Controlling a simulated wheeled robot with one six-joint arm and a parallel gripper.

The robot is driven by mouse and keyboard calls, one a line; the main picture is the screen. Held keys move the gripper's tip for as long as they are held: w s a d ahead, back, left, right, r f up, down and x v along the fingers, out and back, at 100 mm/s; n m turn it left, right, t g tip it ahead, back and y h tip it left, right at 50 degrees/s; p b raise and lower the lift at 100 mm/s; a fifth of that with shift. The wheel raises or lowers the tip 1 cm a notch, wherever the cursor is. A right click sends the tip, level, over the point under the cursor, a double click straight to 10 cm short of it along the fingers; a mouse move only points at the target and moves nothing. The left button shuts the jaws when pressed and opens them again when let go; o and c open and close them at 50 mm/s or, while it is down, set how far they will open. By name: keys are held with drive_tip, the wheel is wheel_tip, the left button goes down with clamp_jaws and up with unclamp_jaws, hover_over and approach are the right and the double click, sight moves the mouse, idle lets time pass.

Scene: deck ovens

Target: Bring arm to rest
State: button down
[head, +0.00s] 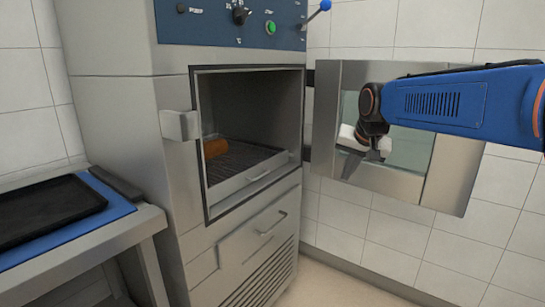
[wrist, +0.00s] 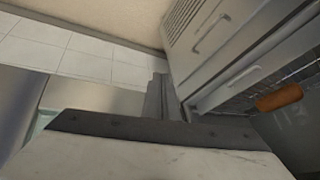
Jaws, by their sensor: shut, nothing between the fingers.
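My arm, with a blue cover, reaches in from the right in the head view. My gripper (head: 350,165) hangs in front of the open oven door (head: 450,178), pointing downward. Its fingers are together with nothing between them. In the wrist view the gripper (wrist: 158,95) shows at the centre, its dark fingers close together, apart from the oven. The deck oven (head: 172,150) stands to the left of the gripper with its chamber open.
A brown loaf (head: 215,148) lies on the rack (head: 240,163) inside the oven; the loaf also shows in the wrist view (wrist: 279,97). A black tray (head: 45,208) rests on a blue mat (head: 105,222) on the table at left. Tiled wall stands behind the door.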

drive_tip(key=s+d+f+n, duration=0.1)
drive_tip(key=s+f, duration=0.4)
drive_tip(key=s, duration=0.6)
drive_tip(key=s+d+f+n+g, duration=0.1)
drive_tip(key=s+d+f, duration=0.3)
drive_tip(key=s, duration=0.7)
drive_tip(key=s+d+f+n+h, duration=0.1)
drive_tip(key=s+d+f, duration=0.1)
drive_tip(key=s+f, duration=0.6)
drive_tip(key=s, duration=0.3)
drive_tip(key=shift+s+d, duration=0.15)
drive_tip(key=shift+d, duration=0.05)
